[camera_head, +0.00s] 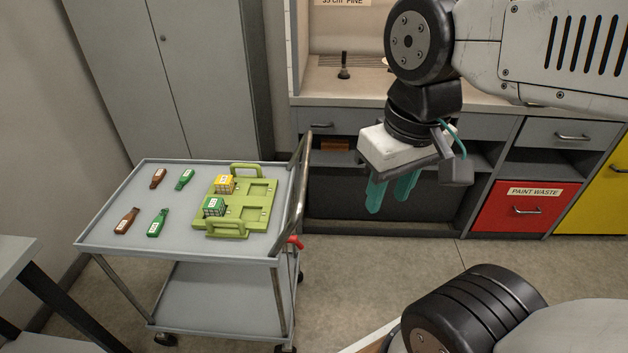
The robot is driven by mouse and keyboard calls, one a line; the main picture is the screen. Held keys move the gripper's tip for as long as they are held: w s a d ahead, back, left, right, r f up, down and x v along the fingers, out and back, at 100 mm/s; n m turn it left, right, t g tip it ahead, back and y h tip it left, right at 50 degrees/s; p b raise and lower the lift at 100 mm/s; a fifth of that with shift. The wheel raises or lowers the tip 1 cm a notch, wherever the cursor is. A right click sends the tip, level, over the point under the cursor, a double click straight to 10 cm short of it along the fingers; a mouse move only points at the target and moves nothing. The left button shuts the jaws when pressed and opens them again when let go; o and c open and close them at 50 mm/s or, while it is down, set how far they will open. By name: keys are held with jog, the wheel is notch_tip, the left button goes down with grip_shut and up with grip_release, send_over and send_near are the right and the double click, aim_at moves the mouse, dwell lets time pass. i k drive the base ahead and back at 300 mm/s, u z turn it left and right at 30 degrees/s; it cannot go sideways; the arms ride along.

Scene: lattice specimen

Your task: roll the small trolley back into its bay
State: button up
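The small grey trolley (112,231) stands at left, with a flat top tray, a lower shelf (215,295) and black castors. Its upright metal push handle (297,190) is on the right end. A red lever-like part (295,242) sits below the handle. My gripper (390,200) hangs to the right of the handle, apart from it, teal fingers pointing down. The fingers are separated by a narrow gap with nothing between them. No marked trolley bay is clear to me; a dark recess (335,200) lies under the bench behind my gripper.
A grey cabinet (165,80) stands behind, a table (15,255) at left front. A red paint-waste drawer (520,207) is at right. Floor (400,262) right of the trolley is clear.

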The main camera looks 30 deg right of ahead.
aim_at(237, 289)
jog(key=u, duration=0.9)
jog(key=i, duration=0.55)
jog(key=z, duration=0.75)
